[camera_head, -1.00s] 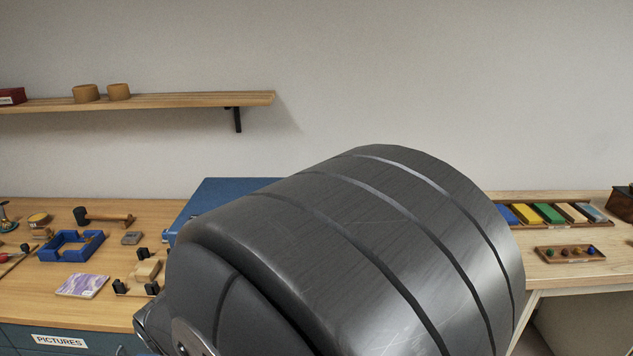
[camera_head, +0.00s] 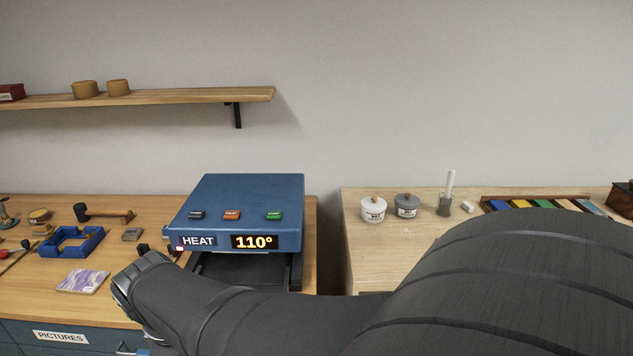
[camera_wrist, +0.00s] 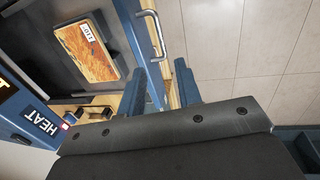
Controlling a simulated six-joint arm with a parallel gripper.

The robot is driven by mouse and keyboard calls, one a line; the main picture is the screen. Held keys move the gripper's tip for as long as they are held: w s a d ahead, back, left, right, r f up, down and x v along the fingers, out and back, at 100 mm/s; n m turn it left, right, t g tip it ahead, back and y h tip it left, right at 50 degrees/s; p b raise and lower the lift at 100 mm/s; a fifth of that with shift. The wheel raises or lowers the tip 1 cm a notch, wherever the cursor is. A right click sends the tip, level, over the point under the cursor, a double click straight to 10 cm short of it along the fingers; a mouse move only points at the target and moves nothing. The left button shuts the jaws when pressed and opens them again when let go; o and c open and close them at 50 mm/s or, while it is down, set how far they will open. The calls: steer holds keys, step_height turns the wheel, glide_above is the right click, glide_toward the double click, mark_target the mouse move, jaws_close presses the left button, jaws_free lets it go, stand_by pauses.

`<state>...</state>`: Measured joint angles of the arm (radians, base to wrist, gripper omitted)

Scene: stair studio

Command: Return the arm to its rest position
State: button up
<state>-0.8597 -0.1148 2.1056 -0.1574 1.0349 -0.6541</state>
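My arm (camera_head: 470,290) reaches across the bottom of the head view, with its wrist end at lower left, in front of the blue heat press. My gripper (camera_wrist: 160,84) shows in the wrist view. Its two blue fingers are apart with nothing held between them. In the head view my fingers are not clearly visible.
The blue press (camera_head: 245,200) reads HEAT 110°. The wrist view shows an orange-patterned panel (camera_wrist: 86,50) with a white tag, and a metal handle (camera_wrist: 152,30). Jars (camera_head: 374,209) stand on the right table. A blue frame (camera_head: 70,243) lies at left.

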step_height(320, 180, up, 6)
steer(key=s, duration=0.1)
steer(key=w+f, duration=0.1)
steer(key=f, duration=0.4)
steer(key=w+f, duration=0.1)
steer(key=f, duration=0.5)
steer(key=w+f, duration=0.1)
steer(key=f, duration=0.5)
steer(key=shift+w, duration=0.2)
